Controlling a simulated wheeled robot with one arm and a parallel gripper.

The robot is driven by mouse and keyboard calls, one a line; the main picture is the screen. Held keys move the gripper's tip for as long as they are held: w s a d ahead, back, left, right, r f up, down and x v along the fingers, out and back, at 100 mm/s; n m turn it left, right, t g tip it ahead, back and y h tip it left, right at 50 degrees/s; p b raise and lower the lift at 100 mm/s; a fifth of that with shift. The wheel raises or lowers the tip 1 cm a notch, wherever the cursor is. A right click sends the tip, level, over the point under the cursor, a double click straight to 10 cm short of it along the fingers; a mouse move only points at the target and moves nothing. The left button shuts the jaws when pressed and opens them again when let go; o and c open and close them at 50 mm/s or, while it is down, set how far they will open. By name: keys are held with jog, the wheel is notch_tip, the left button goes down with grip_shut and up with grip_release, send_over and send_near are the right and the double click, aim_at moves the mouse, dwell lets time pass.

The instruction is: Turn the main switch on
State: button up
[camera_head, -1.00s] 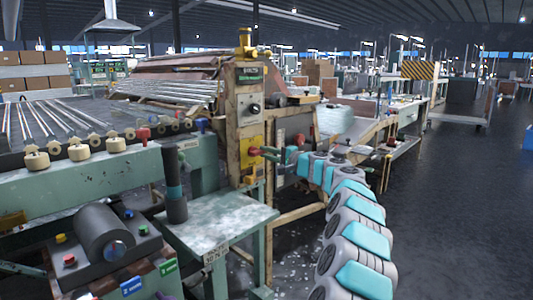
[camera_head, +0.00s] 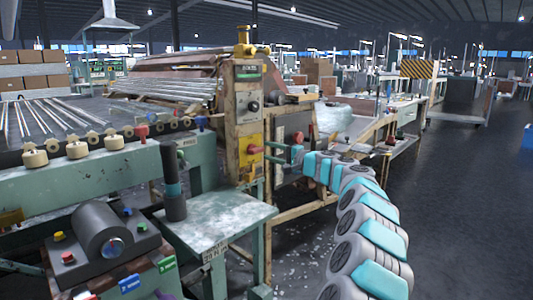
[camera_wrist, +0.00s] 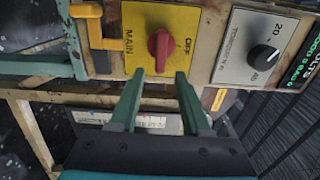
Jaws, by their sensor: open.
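The main switch is a red knob (camera_wrist: 160,45) on a yellow plate (camera_wrist: 187,22) marked "MAIN" and "OFF" in the wrist view. Its grip lies upright in that picture, with "OFF" to its right. In the head view the red knob (camera_head: 254,149) sits low on the rusty machine post. My gripper (camera_wrist: 160,76) is open and empty. Its two green fingertips lie to either side of the knob's lower end in the wrist view. In the head view my gripper (camera_head: 271,152) is just right of the knob, with a small gap. I cannot tell whether a finger touches it.
Beside the switch is a white plate (camera_wrist: 246,48) with a black dial (camera_wrist: 262,57). A yellow pipe or handle (camera_wrist: 88,27) is on the plate's other side. A green side table (camera_head: 215,225) stands below left of the post. The floor (camera_head: 465,200) at right is clear.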

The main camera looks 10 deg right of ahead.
jog(key=shift+b+v, duration=0.3)
jog(key=shift+v, duration=2.3)
jog(key=shift+f, duration=0.15)
jog(key=s+a+r+n+g+y, duration=0.1)
jog(key=s+a+n+g, duration=0.15)
jog(key=s+a, duration=0.35)
jog(key=s+a+r+n+g+y, duration=0.1)
jog(key=s+a+n+g, duration=0.2)
jog(key=a, duration=0.5)
jog(key=s+a+f+n+g+h, duration=0.1)
jog(key=s+a+f+n+g, duration=0.15)
jog(key=s+a, duration=0.45)
jog(key=s+a+f+n+g, duration=0.1)
jog(key=s+a+f+g, duration=0.2)
jog(key=s, duration=0.8)
jog(key=s+f+n+g+h, duration=0.25)
jog(key=s+f, duration=0.25)
jog(key=s, duration=0.5)
jog(key=s+d+f+g+h, duration=0.1)
jog(key=s+d+f+h, duration=0.2)
jog(key=s, duration=0.6)
jog(key=s+d+f+g+h, duration=0.1)
jog(key=s+d+f+h, duration=0.2)
jog(key=s+d+f, duration=0.4)
jog(key=s+d+f+g+h, duration=0.1)
jog(key=s+d+f+h, duration=0.2)
jog(key=s+d, duration=0.4)
jog(key=s+f, duration=0.1)
jog(key=s, duration=0.2)
jog(key=shift+s+f, duration=0.4)
